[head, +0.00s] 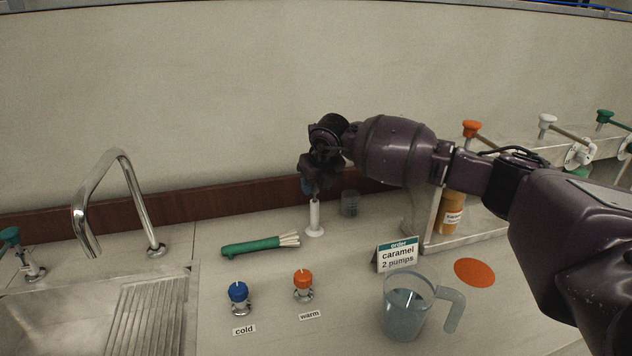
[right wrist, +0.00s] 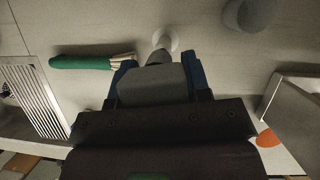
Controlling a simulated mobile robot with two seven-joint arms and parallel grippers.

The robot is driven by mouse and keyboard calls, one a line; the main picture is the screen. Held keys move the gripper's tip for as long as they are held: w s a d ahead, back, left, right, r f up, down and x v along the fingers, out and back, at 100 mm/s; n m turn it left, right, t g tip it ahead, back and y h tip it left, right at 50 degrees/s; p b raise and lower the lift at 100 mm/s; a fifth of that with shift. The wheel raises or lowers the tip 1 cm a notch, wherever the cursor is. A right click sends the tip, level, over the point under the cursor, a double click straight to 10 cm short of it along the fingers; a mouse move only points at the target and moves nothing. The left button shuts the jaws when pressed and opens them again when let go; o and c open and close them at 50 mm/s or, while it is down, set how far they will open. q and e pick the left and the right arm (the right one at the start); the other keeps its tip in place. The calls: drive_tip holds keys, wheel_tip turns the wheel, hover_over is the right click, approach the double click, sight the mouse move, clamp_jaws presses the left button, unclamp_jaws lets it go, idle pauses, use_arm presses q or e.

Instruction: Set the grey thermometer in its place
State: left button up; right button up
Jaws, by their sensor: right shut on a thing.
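My right gripper (head: 310,190) is shut above a slim white upright holder with a round base (head: 314,220) on the counter. In the right wrist view, its blue-sided fingers (right wrist: 158,78) hold a grey block, the head of the grey thermometer (right wrist: 152,88). The white holder's round base (right wrist: 166,38) shows just beyond it, with a grey tube between. In the head view the gripper hides the thermometer, and I cannot tell how far its stem is inside the holder. My left gripper is not in view.
A green roll with pale sticks (head: 255,246) lies left of the holder, and a small grey cup (head: 350,203) stands to its right. Blue (head: 238,293) and orange (head: 303,283) taps, a clear jug (head: 400,315) and an order card (head: 397,255) are nearer. A wall stands behind.

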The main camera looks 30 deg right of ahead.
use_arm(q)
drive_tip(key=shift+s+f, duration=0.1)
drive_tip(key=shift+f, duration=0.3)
use_arm(e)
drive_tip(key=shift+f, duration=1)
drive_tip(key=o, duration=1.1)
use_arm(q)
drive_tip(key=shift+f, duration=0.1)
use_arm(e)
drive_tip(key=shift+r, duration=0.15)
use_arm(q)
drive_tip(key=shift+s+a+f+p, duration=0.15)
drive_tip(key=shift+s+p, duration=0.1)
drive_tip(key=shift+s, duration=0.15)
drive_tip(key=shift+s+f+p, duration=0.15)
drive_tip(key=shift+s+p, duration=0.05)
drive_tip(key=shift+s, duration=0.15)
use_arm(e)
drive_tip(key=v, duration=1)
drive_tip(key=shift+s+r, duration=0.2)
drive_tip(key=shift+r, duration=0.05)
